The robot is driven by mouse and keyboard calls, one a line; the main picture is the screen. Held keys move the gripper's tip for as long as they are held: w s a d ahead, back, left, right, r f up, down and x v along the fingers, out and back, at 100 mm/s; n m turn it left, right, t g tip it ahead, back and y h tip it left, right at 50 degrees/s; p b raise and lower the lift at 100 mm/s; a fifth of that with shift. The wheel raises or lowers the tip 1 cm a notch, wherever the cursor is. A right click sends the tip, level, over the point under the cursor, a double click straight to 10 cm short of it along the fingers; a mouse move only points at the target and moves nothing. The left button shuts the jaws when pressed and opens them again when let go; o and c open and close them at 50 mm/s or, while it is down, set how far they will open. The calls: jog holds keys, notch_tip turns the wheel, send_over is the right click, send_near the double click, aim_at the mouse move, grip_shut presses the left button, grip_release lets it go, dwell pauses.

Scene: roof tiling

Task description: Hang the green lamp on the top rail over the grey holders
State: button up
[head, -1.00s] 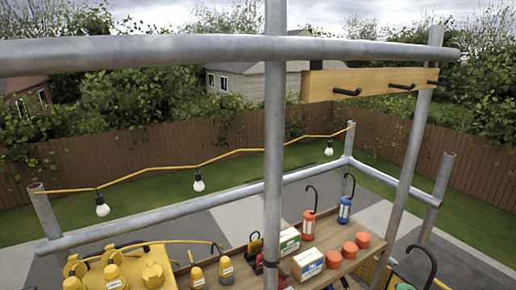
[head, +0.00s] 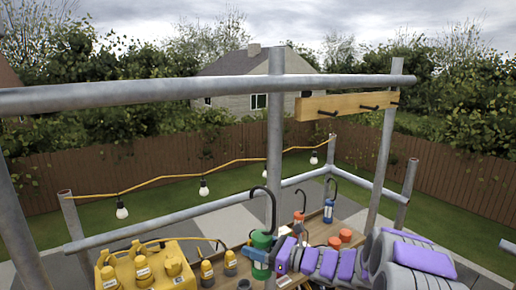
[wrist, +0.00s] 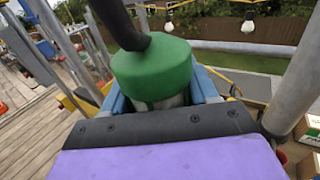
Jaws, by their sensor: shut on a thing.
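My gripper (head: 258,257) is shut on the green lamp (head: 262,241), just below its green cap. The lamp is upright, with its black hook (head: 269,196) curving above it. In the wrist view the green cap (wrist: 152,70) sits between my blue jaws (wrist: 208,86), and the hook runs up out of the picture. I cannot make out the grey holders.
A wooden board with black pegs (head: 320,107) is at the upper right. A shelf (head: 343,225) below carries an orange lamp (head: 298,217), a blue lamp (head: 328,210) and orange caps. A yellow box (head: 150,268) stands at the lower left. A yellow bulb string (head: 170,178) crosses behind.

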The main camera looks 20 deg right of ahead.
jog(key=s+r+m+t+h+p, duration=0.3)
jog(key=r+p, duration=0.5)
jog(key=r, duration=2.5)
jog(key=shift+w+a+p, duration=1.25)
jog(key=shift+w+p, duration=4)
jog(key=shift+w, duration=0.7)
jog(key=shift+n, duration=0.3)
notch_tip(320, 180, down, 5)
jog(key=b, duration=0.6)
jog(key=shift+w+b, duration=0.1)
jog(key=shift+b, duration=0.25)
